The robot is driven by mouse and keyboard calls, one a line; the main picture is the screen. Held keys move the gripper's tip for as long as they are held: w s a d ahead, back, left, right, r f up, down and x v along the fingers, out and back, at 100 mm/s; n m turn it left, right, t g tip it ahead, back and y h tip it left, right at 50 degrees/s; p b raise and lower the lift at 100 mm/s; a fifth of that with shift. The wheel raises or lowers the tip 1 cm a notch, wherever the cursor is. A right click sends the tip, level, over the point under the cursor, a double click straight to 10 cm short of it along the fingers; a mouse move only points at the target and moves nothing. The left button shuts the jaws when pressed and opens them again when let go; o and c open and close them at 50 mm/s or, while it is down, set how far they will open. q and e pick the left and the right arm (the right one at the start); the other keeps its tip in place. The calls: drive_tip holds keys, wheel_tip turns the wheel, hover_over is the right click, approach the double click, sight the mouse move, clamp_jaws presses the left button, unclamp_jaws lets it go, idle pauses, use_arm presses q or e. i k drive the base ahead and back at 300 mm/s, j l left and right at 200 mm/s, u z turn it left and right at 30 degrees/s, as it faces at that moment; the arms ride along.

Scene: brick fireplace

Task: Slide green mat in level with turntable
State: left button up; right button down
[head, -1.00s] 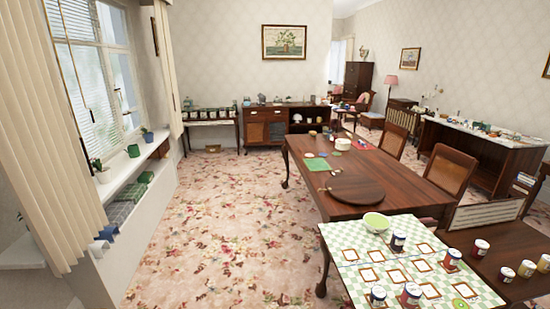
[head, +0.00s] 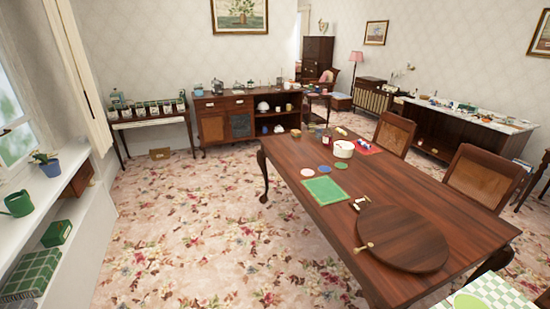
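The green mat (head: 324,190) lies flat near the left edge of the dining table (head: 300,160). It is a green square with a lighter border. The turntable (head: 403,238) is a round dark wooden disc on the same table, nearer to me and to the right of the mat. A gap of bare table lies between them, with small items at the turntable's far edge. A small light knob or handle (head: 365,247) shows at the turntable's left side. Neither of my grippers is in view.
A white pot (head: 343,149), a red cloth (head: 368,148) and small round discs (head: 308,172) are beyond the mat. Chairs (head: 483,178) line the table's right side. A checkered surface (head: 490,291) is at bottom right. Carpet (head: 215,230) left of the table is clear.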

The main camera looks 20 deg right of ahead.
sight(325, 191)
drive_tip(key=i+j+z, duration=0.15)
drive_tip(key=i+z, duration=0.3)
drive_tip(key=i, duration=0.15)
drive_tip(key=i+j+z, duration=0.45)
drive_tip(key=i, duration=0.15)
drive_tip(key=i+j+z, duration=0.45)
drive_tip(key=i+j, duration=0.1)
